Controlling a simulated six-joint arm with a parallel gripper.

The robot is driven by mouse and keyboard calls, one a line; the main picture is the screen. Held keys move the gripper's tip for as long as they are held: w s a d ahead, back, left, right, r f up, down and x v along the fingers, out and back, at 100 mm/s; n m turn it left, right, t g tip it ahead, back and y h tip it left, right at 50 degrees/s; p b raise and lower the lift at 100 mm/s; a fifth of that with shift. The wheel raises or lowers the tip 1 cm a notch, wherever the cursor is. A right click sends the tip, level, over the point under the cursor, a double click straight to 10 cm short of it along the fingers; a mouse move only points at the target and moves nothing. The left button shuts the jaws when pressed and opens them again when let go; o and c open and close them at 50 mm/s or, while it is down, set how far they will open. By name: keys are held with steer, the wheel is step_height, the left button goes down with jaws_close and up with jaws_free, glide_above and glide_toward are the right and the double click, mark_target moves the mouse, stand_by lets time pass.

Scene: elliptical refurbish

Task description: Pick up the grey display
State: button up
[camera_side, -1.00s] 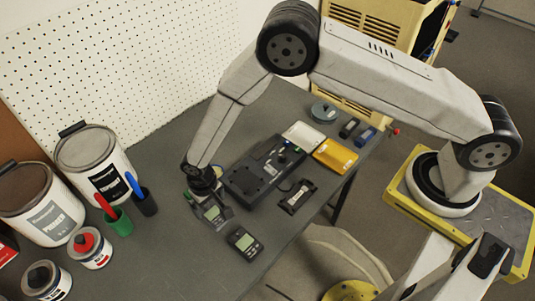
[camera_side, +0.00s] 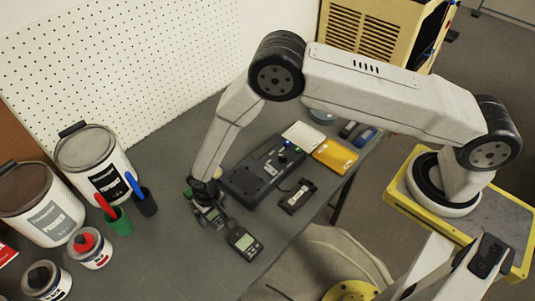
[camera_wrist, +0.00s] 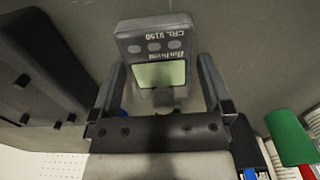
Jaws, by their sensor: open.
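In the wrist view a display (camera_wrist: 155,48) shows upside down between the two fingers of my gripper (camera_wrist: 161,66), with a gap on both sides. My gripper is open and points down.
A large black housing (camera_side: 262,170) lies right of my gripper, with a small black frame (camera_side: 297,196) beside it. White and yellow trays (camera_side: 335,156) lie behind. A green cup (camera_side: 118,222), a dark cup (camera_side: 146,203) and paint cans (camera_side: 95,165) stand left.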

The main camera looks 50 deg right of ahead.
stand_by(0.3)
steer(key=c, duration=1.1)
steer(key=shift+r, duration=0.2)
steer(key=shift+r, duration=0.85)
steer(key=s+d+r, duration=0.2)
steer(key=s+r, duration=0.1)
steer(key=s, duration=0.1)
steer(key=s+d+r, duration=0.2)
steer(key=s+r, duration=0.2)
steer(key=s+d+r, duration=0.2)
steer(key=s+r, duration=0.2)
steer(key=shift+s, duration=0.35)
